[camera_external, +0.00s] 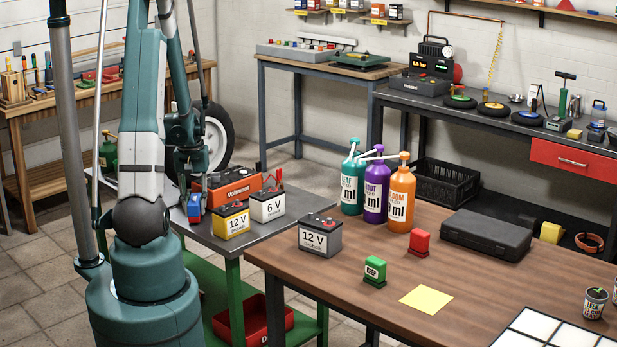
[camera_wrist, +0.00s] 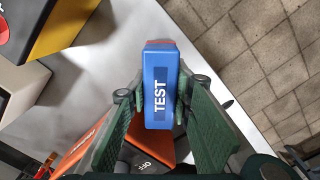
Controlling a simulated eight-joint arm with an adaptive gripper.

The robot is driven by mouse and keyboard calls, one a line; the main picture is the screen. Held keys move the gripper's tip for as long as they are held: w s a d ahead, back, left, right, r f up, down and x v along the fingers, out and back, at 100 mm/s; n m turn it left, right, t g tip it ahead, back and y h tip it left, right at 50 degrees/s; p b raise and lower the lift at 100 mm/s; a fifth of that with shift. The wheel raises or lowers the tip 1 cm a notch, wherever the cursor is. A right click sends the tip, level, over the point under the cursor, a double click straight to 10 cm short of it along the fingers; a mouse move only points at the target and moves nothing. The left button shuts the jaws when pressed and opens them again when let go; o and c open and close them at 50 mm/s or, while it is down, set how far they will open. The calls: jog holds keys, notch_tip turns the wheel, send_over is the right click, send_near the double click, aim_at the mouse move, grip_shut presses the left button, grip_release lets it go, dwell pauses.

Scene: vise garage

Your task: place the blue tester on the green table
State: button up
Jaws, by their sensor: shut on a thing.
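The blue tester (camera_external: 194,208) is between the fingers of my gripper (camera_external: 194,192), at the left end of the green table (camera_external: 208,240), which has a grey top and green legs. In the wrist view the tester (camera_wrist: 160,62) shows its TEST label, and the fingers of my gripper (camera_wrist: 160,98) close on its two sides. The grey tabletop (camera_wrist: 222,88) lies below, with its edge just right of the tester. I cannot tell whether the tester touches the top.
A yellow 12 V battery (camera_external: 231,220), a white 6 V battery (camera_external: 267,206) and an orange charger (camera_external: 236,187) stand close by on the same table. The wooden bench (camera_external: 330,280) at right holds another battery (camera_external: 320,236) and bottles (camera_external: 375,196).

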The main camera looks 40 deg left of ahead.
aim_at(194, 199)
jog(key=shift+f+b, duration=0.5)
jog(key=shift+f, duration=0.1)
dwell(0.3)
jog(key=o, duration=1.1)
jog(key=shift+r, duration=0.2)
jog(key=shift+r, duration=5.85)
